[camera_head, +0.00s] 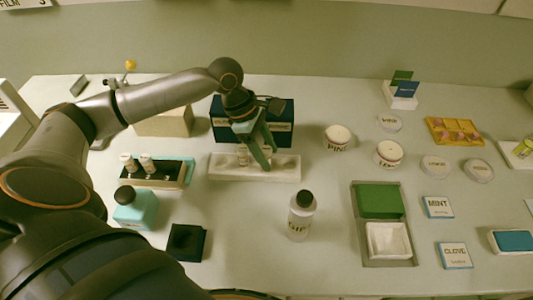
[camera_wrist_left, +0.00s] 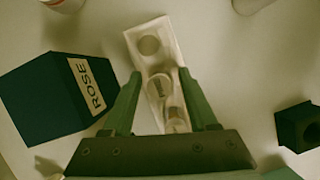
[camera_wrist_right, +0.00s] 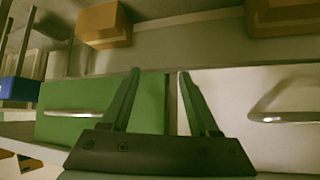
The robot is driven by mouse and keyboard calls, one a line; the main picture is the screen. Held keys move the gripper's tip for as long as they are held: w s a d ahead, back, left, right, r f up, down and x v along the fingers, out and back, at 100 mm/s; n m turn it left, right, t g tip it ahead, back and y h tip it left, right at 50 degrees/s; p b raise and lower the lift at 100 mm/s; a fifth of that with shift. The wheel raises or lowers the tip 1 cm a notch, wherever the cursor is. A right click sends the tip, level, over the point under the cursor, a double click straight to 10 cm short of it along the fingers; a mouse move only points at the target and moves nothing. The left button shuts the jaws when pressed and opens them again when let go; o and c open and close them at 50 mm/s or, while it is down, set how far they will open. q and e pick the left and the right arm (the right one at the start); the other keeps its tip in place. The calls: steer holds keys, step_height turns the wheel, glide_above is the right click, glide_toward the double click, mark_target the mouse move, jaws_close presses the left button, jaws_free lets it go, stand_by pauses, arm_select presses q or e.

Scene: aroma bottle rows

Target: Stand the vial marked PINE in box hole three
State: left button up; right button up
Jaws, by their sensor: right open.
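My left gripper (camera_head: 258,150) points down over the long white holder (camera_head: 228,172) in the head view. Its fingers are open. In the left wrist view, the gripper (camera_wrist_left: 160,75) has small capped vials (camera_wrist_left: 160,86) in the white holder between and below its fingers, and one round hole (camera_wrist_left: 149,45) shows empty. I cannot read the vial markings, so I cannot tell which is PINE. My right gripper (camera_wrist_right: 159,72) is open and empty in the right wrist view.
A dark blue box (camera_head: 285,115) stands right behind the white holder; its ROSE label shows in the left wrist view (camera_wrist_left: 88,83). Green (camera_wrist_right: 70,110) and white drawer fronts face my right gripper.

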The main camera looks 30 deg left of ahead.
mark_target(271, 149)
arm_select(q)
jaws_close()
stand_by(0.5)
steer(key=shift+r, duration=0.45)
step_height(271, 149, up, 2)
steer(key=shift+r, duration=0.15)
steer(key=s+d+r, duration=0.1)
steer(key=s+r, duration=0.8)
steer(key=s, duration=0.5)
steer(key=shift+d+r+p, duration=0.25)
steer(key=shift+r+p, duration=0.05)
steer(key=shift+r, duration=0.1)
